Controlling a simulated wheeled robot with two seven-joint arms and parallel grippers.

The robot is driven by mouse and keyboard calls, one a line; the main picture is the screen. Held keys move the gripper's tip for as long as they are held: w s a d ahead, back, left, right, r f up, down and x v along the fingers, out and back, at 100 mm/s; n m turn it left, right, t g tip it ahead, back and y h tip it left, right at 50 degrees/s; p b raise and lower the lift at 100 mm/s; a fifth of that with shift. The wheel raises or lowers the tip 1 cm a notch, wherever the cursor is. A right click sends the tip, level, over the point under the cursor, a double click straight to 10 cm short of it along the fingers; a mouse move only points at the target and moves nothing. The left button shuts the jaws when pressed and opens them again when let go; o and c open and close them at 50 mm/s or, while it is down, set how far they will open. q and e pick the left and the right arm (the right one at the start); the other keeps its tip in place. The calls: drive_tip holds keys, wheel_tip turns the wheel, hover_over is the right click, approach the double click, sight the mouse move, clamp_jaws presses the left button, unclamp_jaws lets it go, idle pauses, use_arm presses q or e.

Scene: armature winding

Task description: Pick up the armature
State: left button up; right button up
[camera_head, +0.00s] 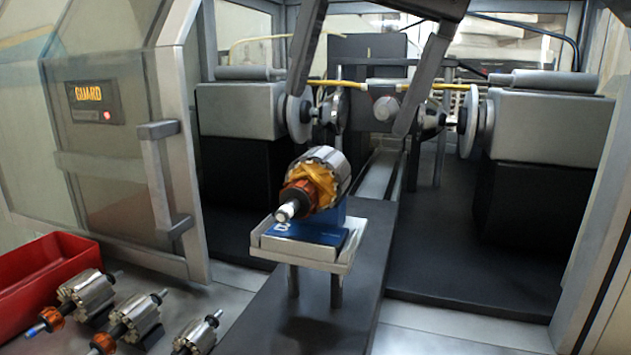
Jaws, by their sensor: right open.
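A wound armature (318,182) with a steel core, orange windings, a copper commutator and a shaft rests on a blue block marked B (335,232). Its shaft points toward the lower left. The block sits on a small raised metal stand (300,256). My right gripper (350,114) hangs from the top of the view, its two grey fingers spread wide. It appears above and beyond the armature, with nothing seen between the fingers. Three more armatures (86,291) (135,317) (198,335) lie at the lower left, the last partly cut off. My left gripper is out of view.
A red bin (40,262) stands at the left edge. A clear guard door (115,150) with a metal handle stands open at left. Winding machine heads (240,112) (550,125) flank the middle at the back. A dark rail runs beneath the stand.

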sight(326, 154)
drive_tip(key=x, duration=0.7)
drive_tip(key=shift+w+a+f, duration=0.1)
drive_tip(key=shift+a+f, duration=0.05)
drive_tip(key=shift+a, duration=0.1)
drive_tip(key=shift+c, duration=0.3)
drive_tip(key=c, duration=1.3)
